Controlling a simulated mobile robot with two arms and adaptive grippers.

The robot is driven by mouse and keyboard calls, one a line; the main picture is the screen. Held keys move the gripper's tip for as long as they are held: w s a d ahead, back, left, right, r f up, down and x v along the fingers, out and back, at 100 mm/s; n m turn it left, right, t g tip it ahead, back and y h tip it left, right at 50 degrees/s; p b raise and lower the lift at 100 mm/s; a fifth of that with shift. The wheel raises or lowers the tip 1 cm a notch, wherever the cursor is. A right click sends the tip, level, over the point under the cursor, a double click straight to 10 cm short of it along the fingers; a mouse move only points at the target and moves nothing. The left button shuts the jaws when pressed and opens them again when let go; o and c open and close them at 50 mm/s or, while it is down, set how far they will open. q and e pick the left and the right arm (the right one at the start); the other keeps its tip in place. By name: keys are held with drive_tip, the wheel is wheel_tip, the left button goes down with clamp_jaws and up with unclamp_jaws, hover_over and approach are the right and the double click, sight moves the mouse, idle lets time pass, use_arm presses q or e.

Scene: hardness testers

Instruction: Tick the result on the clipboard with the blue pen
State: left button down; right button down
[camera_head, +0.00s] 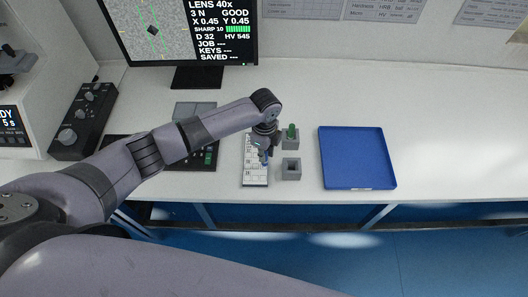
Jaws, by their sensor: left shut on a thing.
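The clipboard (255,181) lies on the white bench left of the blue tray, with a white sheet marked in rows. My left gripper (263,148) is over its right side, seen from above and small. It is shut on the blue pen (264,158), of which only a short piece shows below the fingers. The arm and gripper cover the clipboard's upper part. I cannot tell whether the pen's tip touches the sheet. My right gripper is not in view.
A grey holder (290,145) with a green item stands right of the gripper. An empty grey holder (291,171) stands nearer the front edge. A blue tray (357,158) lies to the right. A monitor (183,30) and control box (84,122) stand left. The far right bench is clear.

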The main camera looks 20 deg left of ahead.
use_arm(q)
drive_tip(key=shift+r+p, duration=2.95)
drive_tip(key=shift+r, duration=0.1)
